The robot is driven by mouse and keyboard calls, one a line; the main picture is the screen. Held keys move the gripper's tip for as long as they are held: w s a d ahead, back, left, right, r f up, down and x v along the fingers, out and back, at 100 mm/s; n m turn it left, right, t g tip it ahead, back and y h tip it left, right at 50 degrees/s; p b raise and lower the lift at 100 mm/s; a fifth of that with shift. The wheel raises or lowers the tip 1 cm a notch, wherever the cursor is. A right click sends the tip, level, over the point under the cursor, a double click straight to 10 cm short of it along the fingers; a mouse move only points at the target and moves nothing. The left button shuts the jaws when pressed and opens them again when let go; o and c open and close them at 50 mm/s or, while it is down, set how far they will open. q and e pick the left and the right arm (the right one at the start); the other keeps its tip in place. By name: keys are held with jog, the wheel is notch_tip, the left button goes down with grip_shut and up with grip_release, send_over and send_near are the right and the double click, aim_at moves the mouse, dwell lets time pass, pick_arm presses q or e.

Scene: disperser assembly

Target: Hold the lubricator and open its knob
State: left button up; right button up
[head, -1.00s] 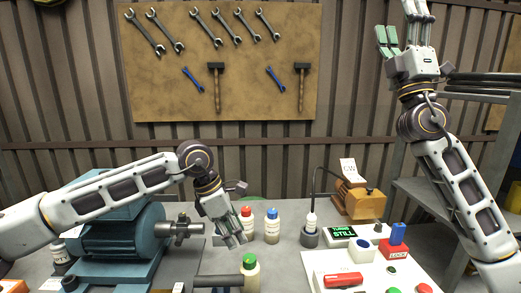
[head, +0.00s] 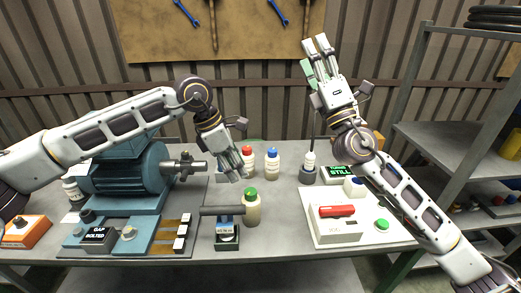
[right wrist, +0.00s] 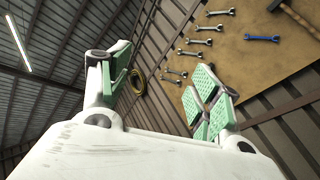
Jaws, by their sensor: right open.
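No part is plainly marked as the lubricator, and I cannot tell its knob. A cream bottle with a green cap (head: 251,208) stands upright on the table. Just to its left is a dark horizontal bar (head: 222,210) above a small dark block with a blue part (head: 226,232). My left gripper (head: 239,174) hangs fingers-down above and a little left of the green cap, apart from it; its fingers look close together. My right gripper (head: 316,50) is raised above the table with fingers up, open and empty. Its spread green-padded fingers also show in the right wrist view (right wrist: 160,85).
Red-capped (head: 248,162) and blue-capped (head: 272,163) bottles stand behind. A blue motor (head: 130,172) fills the left. A white panel (head: 392,231) carries a red switch (head: 337,211) and green button (head: 382,225) at right. A shelf (head: 455,150) stands far right. Some front table is clear.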

notch_tip(320, 180, down, 18)
jog(key=w+a+g+h, duration=0.1)
jog(key=h, duration=0.5)
jog(key=n+g+h, duration=0.4)
jog(key=g, duration=0.1)
send_near(251, 205)
jog(key=w+d, duration=0.7)
jog(key=d, duration=0.1)
jog(key=shift+w+d+f, duration=0.1)
jog(key=shift+w+f, duration=0.05)
jog(key=shift+w, duration=0.25)
jog(key=s+a+f+n+y, duration=0.1)
jog(key=s+a+f+n, duration=0.1)
jog(key=s+a+n, duration=0.3)
jog(key=s+a, duration=0.1)
jog(key=s, duration=0.2)
jog(key=shift+s+a+f+g, duration=0.15)
jog(key=shift+s+a+g, duration=0.15)
jog(key=shift+s+a, duration=0.1)
jog(key=shift+w, duration=0.15)
jog(key=shift+w+a, duration=0.35)
jog(key=shift+w, duration=1.85)
jog(key=shift+w+a, duration=0.35)
jog(key=shift+w, duration=1.85)
jog(key=shift+w+a, duration=0.4)
jog(key=shift+w, duration=1.85)
jog(key=c, duration=1.2)
